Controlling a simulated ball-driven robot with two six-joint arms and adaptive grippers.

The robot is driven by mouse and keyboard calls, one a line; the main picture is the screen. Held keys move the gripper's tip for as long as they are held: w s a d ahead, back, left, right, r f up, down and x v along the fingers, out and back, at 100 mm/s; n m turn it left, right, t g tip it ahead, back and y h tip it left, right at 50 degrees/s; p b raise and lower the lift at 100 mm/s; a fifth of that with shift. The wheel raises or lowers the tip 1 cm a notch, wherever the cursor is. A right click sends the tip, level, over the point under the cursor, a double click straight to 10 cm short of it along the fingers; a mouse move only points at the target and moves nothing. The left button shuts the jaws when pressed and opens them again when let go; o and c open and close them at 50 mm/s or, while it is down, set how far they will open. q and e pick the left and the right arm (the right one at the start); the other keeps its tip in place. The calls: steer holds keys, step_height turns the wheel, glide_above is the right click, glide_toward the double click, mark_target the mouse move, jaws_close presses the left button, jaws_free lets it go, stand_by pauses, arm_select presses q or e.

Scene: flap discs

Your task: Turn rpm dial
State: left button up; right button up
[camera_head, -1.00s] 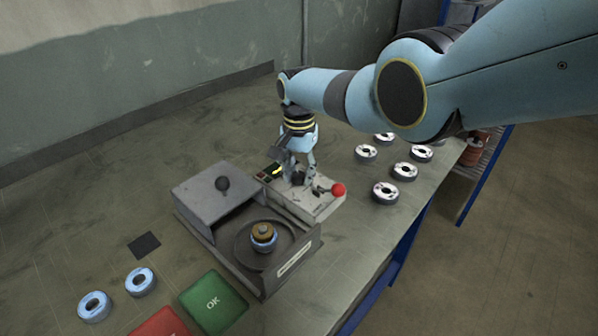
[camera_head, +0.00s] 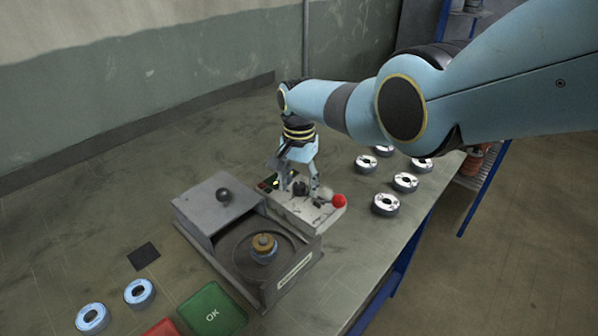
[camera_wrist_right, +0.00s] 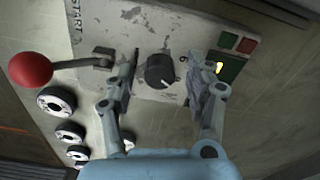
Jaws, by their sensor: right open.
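The rpm dial is a round black knob (camera_wrist_right: 160,71) with a pale pointer mark, on a worn white control panel (camera_wrist_right: 130,20). The panel also shows in the head view (camera_head: 312,216). My right gripper (camera_wrist_right: 163,88) is open over the panel, with one finger on each side of the knob in the wrist view. I cannot tell whether the fingers touch it. In the head view my right gripper (camera_head: 300,187) points down at the panel and partly hides it. My left gripper is not in view.
A red-tipped lever (camera_wrist_right: 31,70) and a lit yellow display (camera_wrist_right: 219,68) flank the knob. Several flap discs (camera_head: 386,204) lie right. A green OK tray (camera_head: 212,309) is in front.

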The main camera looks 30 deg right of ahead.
mark_target(299, 185)
step_height(299, 185, up, 12)
stand_by(0.5)
steer(key=shift+f, duration=0.15)
